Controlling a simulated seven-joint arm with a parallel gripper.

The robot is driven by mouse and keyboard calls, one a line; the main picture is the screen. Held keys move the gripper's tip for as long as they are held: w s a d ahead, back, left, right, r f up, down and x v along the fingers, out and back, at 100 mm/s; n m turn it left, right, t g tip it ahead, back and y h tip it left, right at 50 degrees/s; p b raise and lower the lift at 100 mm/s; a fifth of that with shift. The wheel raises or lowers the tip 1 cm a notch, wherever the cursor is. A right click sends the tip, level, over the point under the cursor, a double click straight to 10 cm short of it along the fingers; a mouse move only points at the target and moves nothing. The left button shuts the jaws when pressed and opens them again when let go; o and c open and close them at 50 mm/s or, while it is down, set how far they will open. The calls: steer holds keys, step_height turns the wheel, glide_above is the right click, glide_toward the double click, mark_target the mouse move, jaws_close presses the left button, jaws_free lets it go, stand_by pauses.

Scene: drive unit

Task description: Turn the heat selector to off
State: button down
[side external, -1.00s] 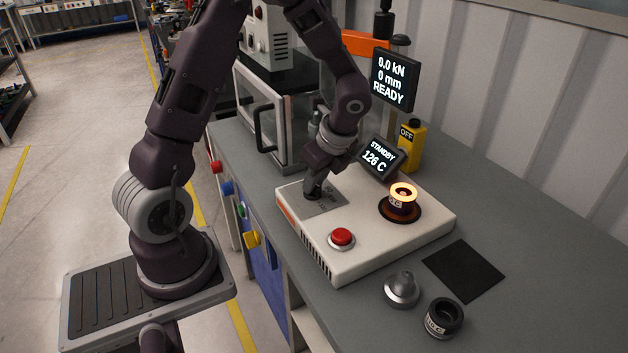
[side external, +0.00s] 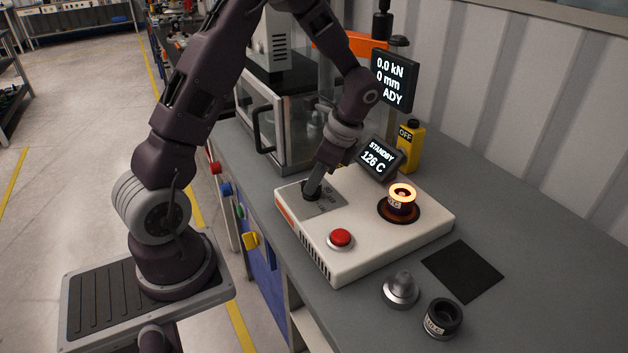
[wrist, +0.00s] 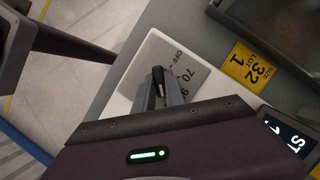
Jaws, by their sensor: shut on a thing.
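The heat selector (wrist: 158,82) is a small dark knob on a grey plate (wrist: 159,52) of the white heater unit (side external: 374,249). The plate carries printed marks, with OFF and 70 readable in the wrist view. My gripper (side external: 311,192) is shut on the selector, its fingers (wrist: 160,92) on either side of it. In the side external view the fingers mostly hide the knob. The heater's display (side external: 380,157) reads STANDBY and 126 C. A ring-shaped part (side external: 402,199) glows in the round heating well.
A red button (side external: 341,238) sits on the unit near the selector. A grey cone-shaped part (side external: 401,289), a dark ring (side external: 443,318) and a black mat (side external: 462,270) lie to the right. A glass-doored cabinet (side external: 283,118) stands close behind my gripper.

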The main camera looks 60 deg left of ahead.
stand_by(0.3)
steer(key=c, duration=1.4)
jaws_free()
